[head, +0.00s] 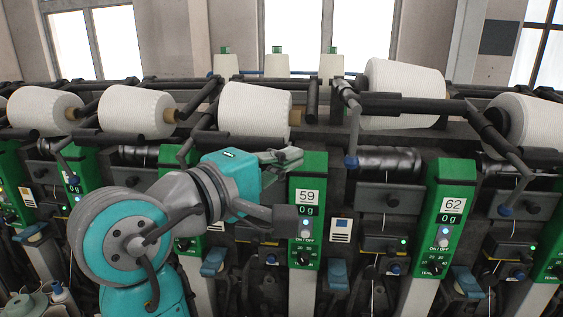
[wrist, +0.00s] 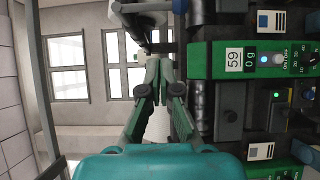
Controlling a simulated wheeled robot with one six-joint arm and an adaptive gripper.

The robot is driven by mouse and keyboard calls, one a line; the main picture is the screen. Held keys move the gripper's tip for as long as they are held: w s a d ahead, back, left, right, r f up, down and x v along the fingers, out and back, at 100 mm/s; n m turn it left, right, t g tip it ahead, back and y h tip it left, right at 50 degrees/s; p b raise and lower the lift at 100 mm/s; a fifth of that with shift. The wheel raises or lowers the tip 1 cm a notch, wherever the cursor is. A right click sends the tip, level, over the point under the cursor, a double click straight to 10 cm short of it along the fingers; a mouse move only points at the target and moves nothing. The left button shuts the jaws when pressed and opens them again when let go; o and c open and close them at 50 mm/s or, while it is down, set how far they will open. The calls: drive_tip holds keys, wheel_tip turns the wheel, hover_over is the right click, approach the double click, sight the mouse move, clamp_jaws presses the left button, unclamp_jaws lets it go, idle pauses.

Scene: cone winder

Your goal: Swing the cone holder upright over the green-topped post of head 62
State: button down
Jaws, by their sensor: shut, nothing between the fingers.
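The head 62 panel (head: 451,206) is green, on a pale post (head: 420,297) at the right of the head view. A large white cone (head: 402,80) lies on its side up and left of it, behind a dark holder bar (head: 400,106). A grey lever with a blue knob (head: 351,161) hangs at that bar's left end. Another lever (head: 507,165) hangs right of panel 62; which lever belongs to head 62 is unclear. My gripper (head: 287,157) is shut and empty beside the top of panel 59, left of panel 62. Its fingers (wrist: 163,85) show together in the wrist view.
The green panel 59 (head: 307,200) stands just right of my gripper and also shows in the wrist view (wrist: 250,59). More white cones (head: 252,110) on dark holders line the machine. Smaller upright cones with green tops (head: 277,63) stand behind. Levers and bars crowd the front.

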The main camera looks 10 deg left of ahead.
sight(355, 114)
drive_tip(key=w+d, duration=0.5)
drive_tip(key=d, duration=0.2)
drive_tip(key=shift+w+d, duration=0.15)
drive_tip(key=shift+w, duration=0.2)
drive_tip(key=shift+d+f+n+t+h, duration=0.2)
drive_tip(key=shift+d+n+t+h, duration=0.15)
drive_tip(key=shift+n, duration=0.25)
